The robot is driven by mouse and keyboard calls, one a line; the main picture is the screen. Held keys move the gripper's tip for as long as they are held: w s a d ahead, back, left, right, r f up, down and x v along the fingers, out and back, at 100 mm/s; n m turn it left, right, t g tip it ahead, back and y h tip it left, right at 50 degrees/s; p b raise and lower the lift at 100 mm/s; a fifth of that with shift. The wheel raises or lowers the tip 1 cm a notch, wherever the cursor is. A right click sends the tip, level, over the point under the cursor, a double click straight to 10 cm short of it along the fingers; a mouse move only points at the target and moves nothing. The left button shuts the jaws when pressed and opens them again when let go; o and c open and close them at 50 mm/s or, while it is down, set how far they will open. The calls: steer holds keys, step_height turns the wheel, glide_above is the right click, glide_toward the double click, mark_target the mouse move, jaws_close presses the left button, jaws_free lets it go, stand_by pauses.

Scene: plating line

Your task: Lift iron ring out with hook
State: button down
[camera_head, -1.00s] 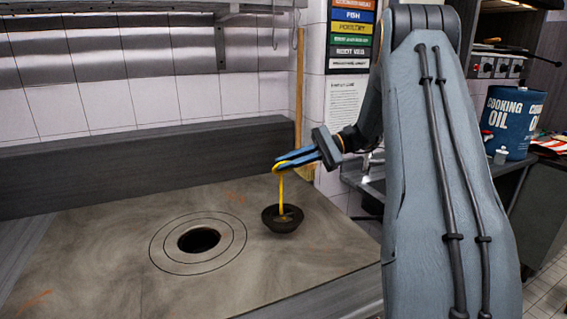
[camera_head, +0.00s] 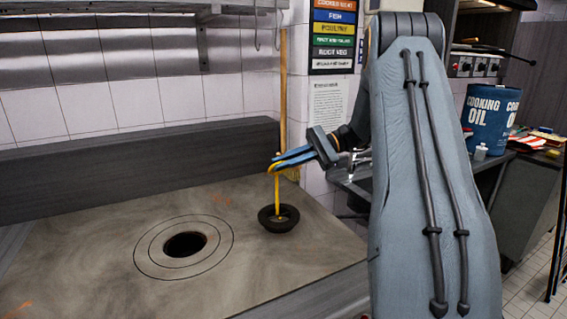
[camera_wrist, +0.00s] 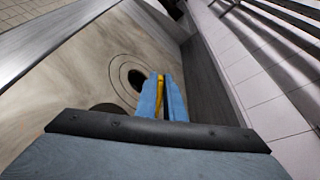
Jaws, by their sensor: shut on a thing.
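My gripper (camera_head: 292,160) is shut on a yellow hook (camera_head: 277,192), which hangs down nearly upright from the blue fingers. At its lower end is a dark round iron piece (camera_head: 278,224), shaped like a shallow bowl. The hook's tip reaches inside it; I cannot tell whether the piece hangs clear of the plate or touches it. The dark hole (camera_head: 185,245) lies left of it, with flat concentric rings (camera_head: 152,262) around it. In the wrist view, the hook (camera_wrist: 160,92) shows between the fingers, the hole (camera_wrist: 137,78) lies beyond, and the dark piece (camera_wrist: 104,106) is mostly hidden.
The grey-brown stove plate (camera_head: 90,235) is clear around the hole. A dark upstand (camera_head: 110,155) runs along its back. A wooden broom (camera_head: 284,90) stands behind. A blue cooking oil drum (camera_head: 490,120) stands on the counter at right.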

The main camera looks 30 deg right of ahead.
stand_by(0.7)
steer(key=shift+f+b, duration=0.5)
steer(key=shift+f, duration=1.65)
steer(key=shift+s+f, duration=0.15)
steer(key=shift+f, duration=0.05)
stand_by(0.9)
steer(key=shift+w, duration=0.35)
steer(key=shift+w, duration=0.35)
steer(key=shift+w+b, duration=0.4)
steer(key=shift+w, duration=0.05)
steer(key=shift+s, duration=0.1)
stand_by(0.6)
step_height(320, 180, up, 9)
steer(key=p, duration=0.5)
stand_by(1.0)
